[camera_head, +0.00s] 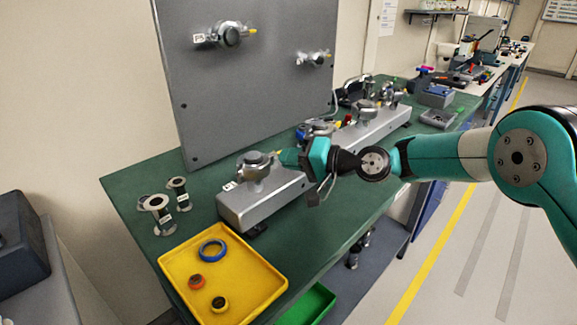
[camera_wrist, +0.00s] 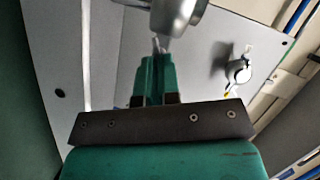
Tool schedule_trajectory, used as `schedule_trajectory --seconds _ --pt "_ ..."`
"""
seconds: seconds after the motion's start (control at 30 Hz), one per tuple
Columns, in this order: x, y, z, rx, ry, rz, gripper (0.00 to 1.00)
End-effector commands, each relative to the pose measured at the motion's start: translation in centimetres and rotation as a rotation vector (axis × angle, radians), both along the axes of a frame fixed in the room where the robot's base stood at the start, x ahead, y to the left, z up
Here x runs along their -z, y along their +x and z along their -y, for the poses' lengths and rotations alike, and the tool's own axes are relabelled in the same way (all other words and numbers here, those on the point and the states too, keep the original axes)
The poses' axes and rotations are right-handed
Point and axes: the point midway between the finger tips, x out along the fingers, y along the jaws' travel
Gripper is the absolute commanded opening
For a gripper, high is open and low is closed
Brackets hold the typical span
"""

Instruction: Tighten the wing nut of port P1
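My gripper (camera_head: 284,157) has green fingers and points left at the nearest port (camera_head: 256,170), a round silver fitting on the near grey block. A white tag (camera_head: 229,186) hangs on this port; its text is too small to read, so I cannot confirm it is P1. A yellow spot shows by the fingertips in the head view. In the wrist view the fingers (camera_wrist: 158,68) lie close together just below a silver fitting (camera_wrist: 176,14). A small grey piece, possibly the wing nut (camera_wrist: 157,46), shows at their tips. Whether they grip it is unclear.
The grey block (camera_head: 262,207) stands on a green bench (camera_head: 130,190). An upright grey panel (camera_head: 200,110) behind carries two more ports. A yellow tray (camera_head: 262,285) with rings lies at the front, with spools (camera_head: 158,211) to its left. Another block with ports stands farther right.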

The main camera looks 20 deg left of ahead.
Motion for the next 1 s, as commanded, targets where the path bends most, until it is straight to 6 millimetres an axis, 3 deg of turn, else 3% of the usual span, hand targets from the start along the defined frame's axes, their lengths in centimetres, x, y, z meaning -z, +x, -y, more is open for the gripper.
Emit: schedule_trajectory --seconds 1.0 --pt "1.6 0.2 0.2 0.006 0.344 -0.831 0.00"
